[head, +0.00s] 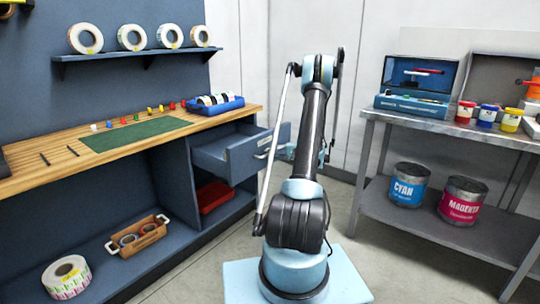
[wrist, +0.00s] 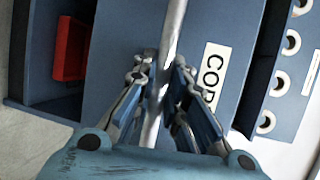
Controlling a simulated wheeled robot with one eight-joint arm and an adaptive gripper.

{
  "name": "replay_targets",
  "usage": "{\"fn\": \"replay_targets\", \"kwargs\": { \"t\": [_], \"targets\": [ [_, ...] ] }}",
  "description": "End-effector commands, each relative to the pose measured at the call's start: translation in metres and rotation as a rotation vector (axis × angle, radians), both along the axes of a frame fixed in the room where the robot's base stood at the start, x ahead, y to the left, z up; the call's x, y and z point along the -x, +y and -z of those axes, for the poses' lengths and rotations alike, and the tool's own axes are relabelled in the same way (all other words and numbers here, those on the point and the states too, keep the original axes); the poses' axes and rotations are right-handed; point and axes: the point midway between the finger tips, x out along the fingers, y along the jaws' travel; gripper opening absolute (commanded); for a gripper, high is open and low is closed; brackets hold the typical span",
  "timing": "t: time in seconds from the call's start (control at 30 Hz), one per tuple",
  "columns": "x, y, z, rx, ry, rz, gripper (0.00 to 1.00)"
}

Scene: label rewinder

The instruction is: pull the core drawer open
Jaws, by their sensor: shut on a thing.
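The core drawer (head: 243,158) is blue-grey and stands part-way out of the bench, its open top showing in the head view. In the wrist view its front (wrist: 118,75) fills the middle, with a white label (wrist: 212,72) reading "COR", the rest hidden by a finger. A silvery bar handle (wrist: 172,30) runs up and down that picture across the front. My gripper (wrist: 163,78) is shut on the handle, one finger on each side. In the head view my arm hides most of the gripper and part of the drawer front's right end.
The wooden bench top (head: 40,165) carries a green mat (head: 138,134) and a blue tray of rolls (head: 215,104) above the drawer. A red bin (head: 213,196) sits in the opening below. A metal table (head: 440,122) stands right of my arm; floor shows between.

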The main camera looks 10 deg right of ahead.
Motion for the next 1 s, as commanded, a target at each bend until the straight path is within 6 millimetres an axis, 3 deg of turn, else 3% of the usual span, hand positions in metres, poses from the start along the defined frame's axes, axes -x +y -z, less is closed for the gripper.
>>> {"fn": "replay_targets", "kwargs": {
  "t": [0.17, 0.2, 0.23, 0.67, 1.0],
  "targets": [
    [-0.005, -0.005, 0.001, 0.004, 0.000, 0.015, 0.00],
    [-0.006, -0.004, 0.001, 0.004, -0.001, 0.015, 0.14],
    [-0.006, -0.004, 0.001, 0.004, -0.001, 0.015, 0.21],
    [-0.002, -0.001, -0.001, 0.001, -0.001, 0.003, 0.21],
    [0.022, -0.052, -0.011, 0.001, -0.002, 0.006, 0.21]
  ]
}}
